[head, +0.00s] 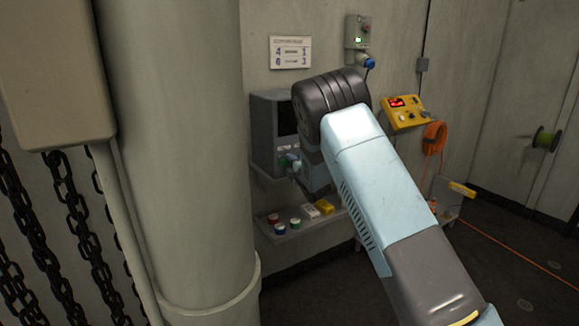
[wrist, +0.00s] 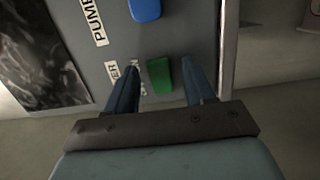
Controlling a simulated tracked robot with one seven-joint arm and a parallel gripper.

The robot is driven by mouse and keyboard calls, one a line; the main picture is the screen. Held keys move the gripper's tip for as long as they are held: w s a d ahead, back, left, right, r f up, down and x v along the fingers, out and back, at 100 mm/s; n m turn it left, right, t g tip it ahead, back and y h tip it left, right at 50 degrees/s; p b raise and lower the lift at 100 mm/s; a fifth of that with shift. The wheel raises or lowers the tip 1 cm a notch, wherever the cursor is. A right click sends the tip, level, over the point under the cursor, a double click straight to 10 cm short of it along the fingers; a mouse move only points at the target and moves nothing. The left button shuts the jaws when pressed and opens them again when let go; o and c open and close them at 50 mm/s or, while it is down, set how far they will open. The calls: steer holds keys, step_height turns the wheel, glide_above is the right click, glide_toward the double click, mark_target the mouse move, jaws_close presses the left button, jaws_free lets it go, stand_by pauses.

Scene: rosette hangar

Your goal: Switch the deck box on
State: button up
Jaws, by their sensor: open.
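The grey box (head: 264,150) with a dark screen stands on a wall shelf, and I take it to be the deck box. In the wrist view its grey front panel (wrist: 185,30) has a blue button (wrist: 146,10), a green switch (wrist: 159,76) and white labels. One label starts with "PUM"; the one beside the green switch is partly hidden and ends in "ER". My gripper (wrist: 162,82) is open, its fingers either side of the green switch. I cannot tell whether they touch it. In the head view, my arm hides part of the box.
A lower shelf (head: 290,238) holds red, green and blue-topped items and a yellow one. A yellow box (head: 404,112) with a lit red display is on the wall to the right, beside an orange cable coil (head: 434,135). A thick column (head: 180,150) and chains (head: 75,205) stand left.

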steer(key=shift+c, duration=0.3)
jaws_close()
steer(key=shift+d, duration=0.1)
steer(key=shift+w+d+f+n+g+y, duration=0.1)
steer(key=shift+n+g+y, duration=0.25)
steer(key=shift+y, duration=0.25)
steer(key=shift+w+n+g+y, duration=0.1)
steer(key=shift+n+g+y, duration=0.45)
steer(key=shift+n+y, duration=0.3)
steer(key=shift+f, duration=0.1)
